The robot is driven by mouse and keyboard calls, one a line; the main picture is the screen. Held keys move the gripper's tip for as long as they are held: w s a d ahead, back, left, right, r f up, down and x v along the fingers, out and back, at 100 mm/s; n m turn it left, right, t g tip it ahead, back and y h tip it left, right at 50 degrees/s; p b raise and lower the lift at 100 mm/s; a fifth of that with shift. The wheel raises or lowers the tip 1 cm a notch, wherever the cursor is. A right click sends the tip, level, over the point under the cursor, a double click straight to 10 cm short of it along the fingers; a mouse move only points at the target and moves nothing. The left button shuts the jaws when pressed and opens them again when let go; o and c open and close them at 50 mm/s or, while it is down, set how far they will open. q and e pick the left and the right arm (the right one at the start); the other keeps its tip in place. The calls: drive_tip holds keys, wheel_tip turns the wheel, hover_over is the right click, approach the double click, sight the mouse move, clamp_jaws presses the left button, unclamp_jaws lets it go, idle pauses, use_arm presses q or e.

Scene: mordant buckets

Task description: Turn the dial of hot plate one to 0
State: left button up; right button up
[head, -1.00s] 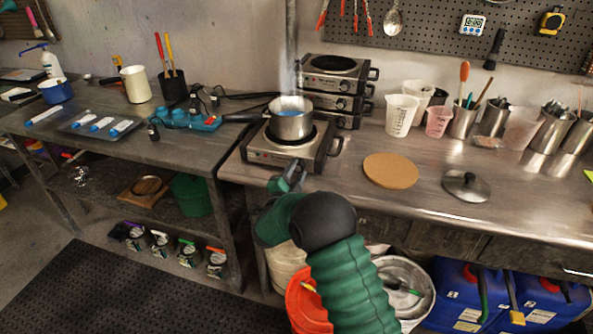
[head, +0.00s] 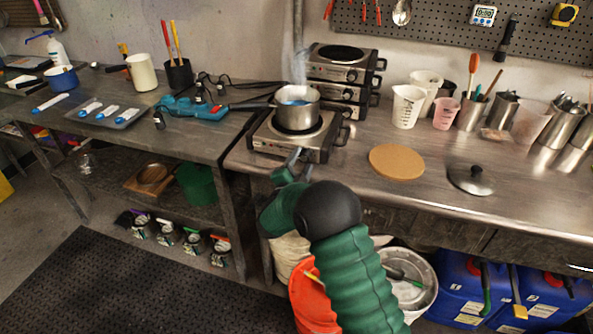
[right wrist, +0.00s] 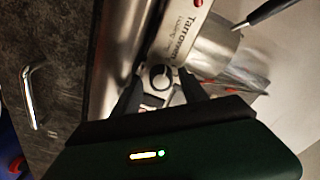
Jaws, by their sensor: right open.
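A hot plate (head: 270,142) stands on the steel bench with a steaming saucepan (head: 299,112) on it, blue liquid inside. Its front face (right wrist: 178,33) shows large in the right wrist view, with a round dark dial (right wrist: 160,76) on it. My right gripper (head: 296,163) is at the front of this hot plate, its fingers open. In the right wrist view the open fingers (right wrist: 158,92) stand either side of the dial; I cannot tell whether they touch it. The dial's setting is not readable. My left gripper is not in view.
More hot plates (head: 343,76) are stacked behind. A round cork-coloured mat (head: 397,162) and a pot lid (head: 470,179) lie to the right. The saucepan's handle (head: 250,105) sticks out left. A drawer handle (right wrist: 28,95) is near my gripper in the wrist view.

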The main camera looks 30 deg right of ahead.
drive_tip(key=v, duration=1.6)
drive_tip(key=shift+s+a, duration=0.25)
drive_tip(key=shift+a, duration=0.05)
